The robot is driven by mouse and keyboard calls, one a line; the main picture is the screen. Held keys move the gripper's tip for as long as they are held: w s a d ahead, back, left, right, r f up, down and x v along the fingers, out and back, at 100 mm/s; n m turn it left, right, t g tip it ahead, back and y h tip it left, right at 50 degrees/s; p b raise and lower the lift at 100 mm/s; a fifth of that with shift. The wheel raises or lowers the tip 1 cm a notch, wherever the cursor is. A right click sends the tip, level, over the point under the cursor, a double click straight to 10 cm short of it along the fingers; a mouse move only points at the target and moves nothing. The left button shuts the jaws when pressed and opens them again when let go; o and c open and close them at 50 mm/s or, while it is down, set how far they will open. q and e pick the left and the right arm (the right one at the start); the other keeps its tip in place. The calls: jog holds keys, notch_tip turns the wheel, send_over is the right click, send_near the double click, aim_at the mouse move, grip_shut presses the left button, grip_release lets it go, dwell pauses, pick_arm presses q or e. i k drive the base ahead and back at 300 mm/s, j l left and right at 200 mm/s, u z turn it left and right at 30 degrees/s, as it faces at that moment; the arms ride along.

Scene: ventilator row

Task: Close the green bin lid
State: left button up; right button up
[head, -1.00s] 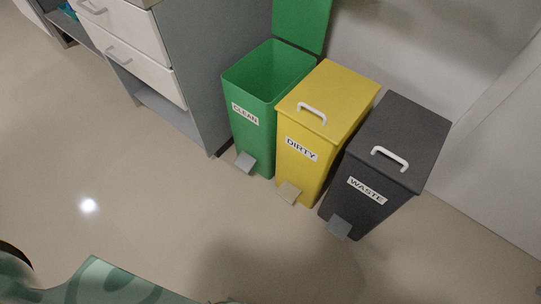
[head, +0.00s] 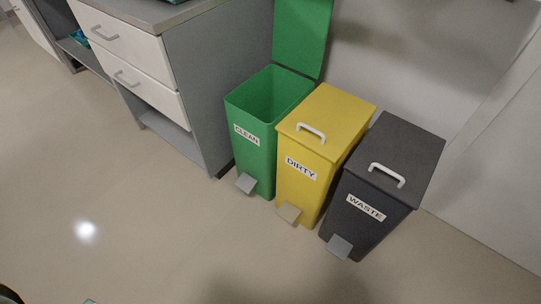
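The green bin (head: 255,152), labelled CLEAN, stands at the left of a row of three bins, beside the grey cabinet. Its green lid (head: 302,38) is open and upright at the back of the bin, its top cut off by the picture edge. The bin's inside shows and looks empty. A grey pedal (head: 246,183) sticks out at its foot. Neither of my grippers is in the head view.
The yellow DIRTY bin (head: 313,160) and the dark grey WASTE bin (head: 377,192) stand to the right, lids shut. A cabinet (head: 206,85) with white drawers is on the left. A wall stands behind the bins.

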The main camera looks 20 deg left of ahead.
aim_at(301, 28)
jog(key=i+j+u, duration=0.2)
jog(key=u, duration=0.25)
jog(key=i+u, duration=0.7)
jog(key=u, duration=0.25)
